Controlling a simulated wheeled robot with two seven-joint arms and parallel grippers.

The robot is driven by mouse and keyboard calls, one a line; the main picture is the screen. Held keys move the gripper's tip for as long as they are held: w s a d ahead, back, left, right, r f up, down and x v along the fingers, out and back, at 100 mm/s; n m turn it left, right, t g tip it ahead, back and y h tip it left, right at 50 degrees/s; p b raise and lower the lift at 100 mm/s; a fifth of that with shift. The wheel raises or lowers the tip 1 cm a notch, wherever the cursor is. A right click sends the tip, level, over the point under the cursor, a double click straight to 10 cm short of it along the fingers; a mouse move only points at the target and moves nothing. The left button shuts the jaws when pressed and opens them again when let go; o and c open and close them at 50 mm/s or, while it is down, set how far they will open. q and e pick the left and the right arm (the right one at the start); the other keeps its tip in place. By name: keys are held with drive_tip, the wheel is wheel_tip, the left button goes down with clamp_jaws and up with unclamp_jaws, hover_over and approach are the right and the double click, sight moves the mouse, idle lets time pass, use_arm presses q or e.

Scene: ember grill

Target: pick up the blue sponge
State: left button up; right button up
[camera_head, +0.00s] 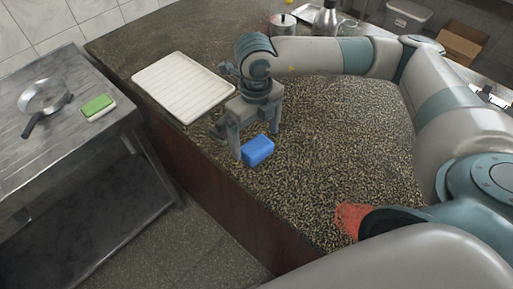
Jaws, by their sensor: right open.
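The blue sponge (258,151) lies on the speckled counter top (340,130), near its front edge. My right gripper (256,146) comes in from the right and points down over the sponge. Its jaws are open, with one finger at the sponge's left side and the other behind its right end. I cannot tell whether either finger touches the sponge. My left gripper is not in view.
A white ribbed tray (182,84) lies behind the gripper on the left. A metal side table (60,150) holds a pan (44,97) and a green sponge (97,106). A red object (350,217) is partly hidden by my arm. A pot (283,24) and bottle (326,18) stand at the back.

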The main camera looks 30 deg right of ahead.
sight(257, 145)
drive_tip(key=shift+d+f+p, duration=0.1)
drive_tip(key=shift+f+p, duration=0.15)
drive_tip(key=shift+p, duration=0.05)
wheel_tip(257, 145, down, 3)
drive_tip(key=shift+r+p, duration=0.1)
drive_tip(key=shift+p, duration=0.75)
drive_tip(key=shift+f, duration=0.65)
drive_tip(key=c, duration=1.1)
